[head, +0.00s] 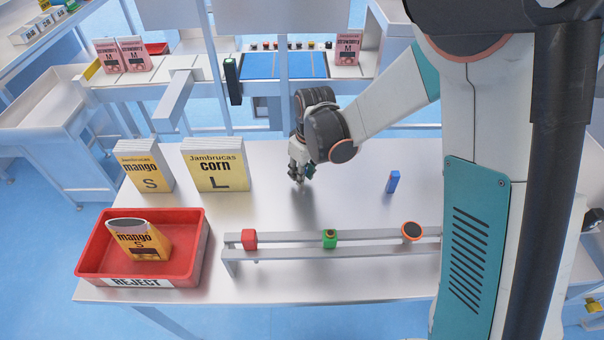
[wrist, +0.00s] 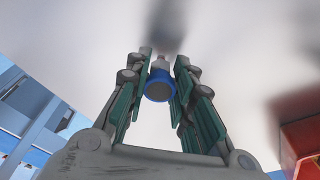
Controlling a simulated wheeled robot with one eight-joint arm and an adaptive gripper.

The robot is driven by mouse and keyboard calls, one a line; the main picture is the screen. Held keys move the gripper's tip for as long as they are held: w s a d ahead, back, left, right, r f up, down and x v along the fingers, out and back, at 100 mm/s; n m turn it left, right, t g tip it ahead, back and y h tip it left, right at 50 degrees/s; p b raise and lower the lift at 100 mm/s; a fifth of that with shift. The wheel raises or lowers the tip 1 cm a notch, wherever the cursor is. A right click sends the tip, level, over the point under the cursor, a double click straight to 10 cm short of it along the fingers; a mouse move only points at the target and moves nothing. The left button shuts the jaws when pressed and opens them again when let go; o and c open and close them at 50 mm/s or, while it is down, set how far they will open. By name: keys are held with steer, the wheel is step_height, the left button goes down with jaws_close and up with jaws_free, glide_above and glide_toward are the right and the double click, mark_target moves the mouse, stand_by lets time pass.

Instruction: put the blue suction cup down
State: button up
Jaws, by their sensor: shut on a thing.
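The blue suction cup (wrist: 158,87) shows in the wrist view as a round blue rim with a grey centre and a pale narrow end beyond it. It sits between the fingers of my gripper (wrist: 163,62), which is shut on it. In the head view my gripper (head: 299,172) points down, low over the middle of the table (head: 330,195), right of the corn box. The cup is hidden by the fingers there, and I cannot tell whether it touches the table.
A rail (head: 290,253) at the front carries a red piece (head: 249,239), a green piece (head: 329,239) and an orange-black round piece (head: 411,231). A small blue block (head: 392,182) stands right.

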steer(key=shift+f, duration=0.15)
steer(key=o, duration=1)
steer(key=shift+r, duration=0.2)
step_height(320, 180, up, 12)
steer(key=s+d+p, duration=0.1)
steer(key=p, duration=0.2)
steer(key=shift+s+d, duration=0.15)
steer(key=shift+s, duration=0.05)
